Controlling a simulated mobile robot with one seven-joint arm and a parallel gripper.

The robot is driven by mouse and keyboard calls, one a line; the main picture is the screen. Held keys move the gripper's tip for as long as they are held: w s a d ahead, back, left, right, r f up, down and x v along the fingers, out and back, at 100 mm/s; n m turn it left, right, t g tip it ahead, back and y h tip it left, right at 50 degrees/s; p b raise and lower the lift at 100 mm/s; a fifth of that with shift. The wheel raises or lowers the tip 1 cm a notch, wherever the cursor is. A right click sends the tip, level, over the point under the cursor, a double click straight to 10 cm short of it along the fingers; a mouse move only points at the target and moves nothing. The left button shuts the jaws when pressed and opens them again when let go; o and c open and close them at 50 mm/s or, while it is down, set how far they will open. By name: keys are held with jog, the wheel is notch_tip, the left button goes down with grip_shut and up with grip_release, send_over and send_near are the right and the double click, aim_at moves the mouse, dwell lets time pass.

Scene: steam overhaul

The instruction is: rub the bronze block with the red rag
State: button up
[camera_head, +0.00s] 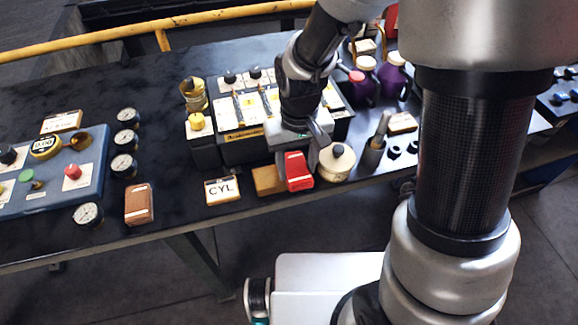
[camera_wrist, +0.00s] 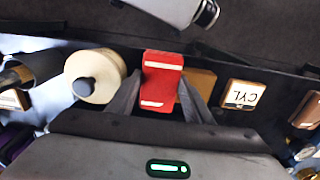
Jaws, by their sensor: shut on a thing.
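The red rag (camera_head: 298,171) is a folded red pad with pale stripes. It is between the two fingers of my gripper (camera_head: 300,150), which is shut on it. The wrist view shows the rag (camera_wrist: 161,78) upright between the fingertips (camera_wrist: 160,92). A flat tan-brown block (camera_head: 267,181), which looks like the bronze block, lies at the table's front edge, just left of the rag. In the wrist view the block (camera_wrist: 200,84) shows to the right of the rag, partly hidden by a finger. I cannot tell whether the rag touches it.
A CYL card (camera_head: 222,190) lies left of the block. A cream round-topped container (camera_head: 336,162) stands close right of the rag. Boxes with knobs (camera_head: 240,112) stand behind. The table's front edge is close.

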jog(key=shift+d+f, duration=0.3)
jog(key=shift+d, duration=0.6)
jog(key=shift+c, duration=0.5)
jog(key=shift+r, duration=0.1)
jog(key=shift+w+a+r+p, duration=0.1)
jog(key=shift+r+p, duration=1.1)
jog(key=shift+r, duration=0.3)
jog(key=shift+w+r+p, duration=0.1)
jog(key=shift+r+p, duration=1.05)
jog(key=shift+r, duration=0.35)
jog(key=shift+r, duration=0.15)
jog(key=shift+r+p, duration=1.25)
jog(key=shift+r, duration=0.2)
jog(key=shift+f, duration=0.1)
